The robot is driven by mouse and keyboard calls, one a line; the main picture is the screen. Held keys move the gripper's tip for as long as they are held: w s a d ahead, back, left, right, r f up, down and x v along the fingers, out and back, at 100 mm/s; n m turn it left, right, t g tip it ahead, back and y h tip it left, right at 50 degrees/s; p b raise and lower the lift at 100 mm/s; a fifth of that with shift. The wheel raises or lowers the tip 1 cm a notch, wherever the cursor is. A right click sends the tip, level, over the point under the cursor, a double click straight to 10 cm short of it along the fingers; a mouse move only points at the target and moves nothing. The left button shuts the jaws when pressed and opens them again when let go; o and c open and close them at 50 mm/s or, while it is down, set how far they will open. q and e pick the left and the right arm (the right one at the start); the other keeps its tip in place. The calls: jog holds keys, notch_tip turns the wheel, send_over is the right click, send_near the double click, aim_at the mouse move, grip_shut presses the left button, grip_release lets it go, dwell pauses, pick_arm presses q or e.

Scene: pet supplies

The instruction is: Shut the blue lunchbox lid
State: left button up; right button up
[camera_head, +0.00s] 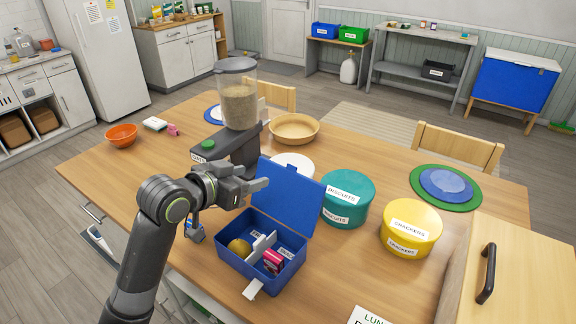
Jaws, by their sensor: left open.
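The blue lunchbox (232,267) stands on the wooden table, with its front facing me. Its blue lid (292,195) is open, tilted up at the back of the box. Inside are a yellow round item (240,247), a white divider and a small red-pink box (273,261). A white latch (253,288) sticks out at the front. My left gripper (256,183) is open and empty, above the box's left rear side and left of the lid; whether it touches the lid I cannot tell. My right gripper is not in view.
A food dispenser (239,105) stands behind my left gripper. A teal tin (347,199) and a yellow tin (411,228) stand right of the lid. A wooden panel with a black handle (487,274) is at the right.

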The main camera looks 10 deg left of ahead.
aim_at(291, 166)
pick_arm(q)
jog(key=p+x, duration=0.3)
jog(key=x, duration=1.3)
jog(key=shift+s, duration=0.1)
jog(key=shift+c, duration=0.3)
jog(key=shift+f, duration=0.1)
grip_shut()
